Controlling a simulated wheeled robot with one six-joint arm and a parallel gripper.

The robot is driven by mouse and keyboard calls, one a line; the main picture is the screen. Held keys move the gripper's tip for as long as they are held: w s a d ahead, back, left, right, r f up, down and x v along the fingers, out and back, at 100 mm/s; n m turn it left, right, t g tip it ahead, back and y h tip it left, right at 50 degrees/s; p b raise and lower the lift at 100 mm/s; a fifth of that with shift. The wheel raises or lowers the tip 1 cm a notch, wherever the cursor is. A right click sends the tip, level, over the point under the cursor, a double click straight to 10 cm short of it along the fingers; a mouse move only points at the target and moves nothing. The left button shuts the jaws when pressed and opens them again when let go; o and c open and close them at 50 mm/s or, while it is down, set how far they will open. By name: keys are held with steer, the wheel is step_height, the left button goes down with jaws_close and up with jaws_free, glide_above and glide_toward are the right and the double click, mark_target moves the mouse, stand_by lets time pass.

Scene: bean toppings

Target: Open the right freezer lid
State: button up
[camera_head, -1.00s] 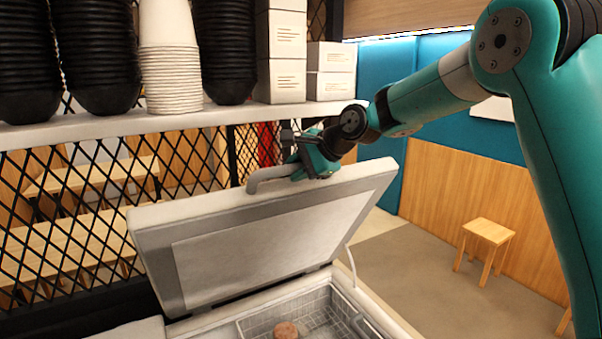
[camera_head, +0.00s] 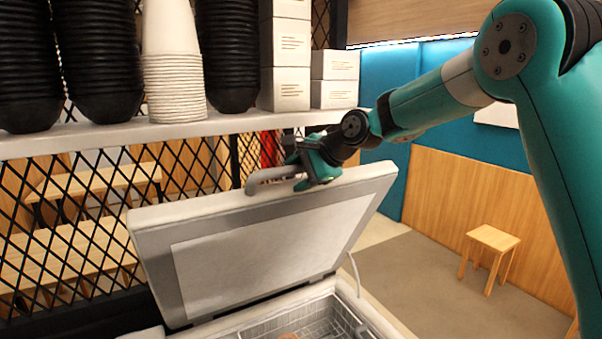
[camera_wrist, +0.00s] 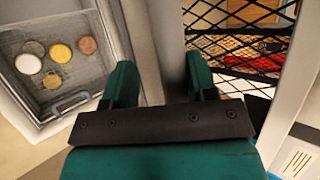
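The freezer lid (camera_head: 265,250) stands tilted up at a steep angle, its pale inner panel facing me in the head view. A grey bar handle (camera_head: 262,180) is fixed along its raised top edge. My gripper (camera_head: 300,168) is at the right part of this handle. In the wrist view, my gripper's two green fingers (camera_wrist: 160,88) are spread apart, with the pale lid edge and a grey strip between them. Whether the fingers press on the handle is hidden. Below the lid, the open freezer shows a wire basket (camera_head: 318,325) with a round item inside.
A shelf (camera_head: 180,128) above and behind the lid holds stacked black bowls (camera_head: 100,60), white cups (camera_head: 172,75) and white boxes (camera_head: 333,78). A black mesh screen (camera_head: 100,200) is behind the lid. A wooden stool (camera_head: 490,242) stands on open floor at right. The wrist view shows several round items (camera_wrist: 60,55) in the basket.

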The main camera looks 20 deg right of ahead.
steer(key=shift+s, duration=0.1)
steer(key=b+v, duration=0.5)
steer(key=v, duration=1.2)
steer(key=shift+s+d+r, duration=0.1)
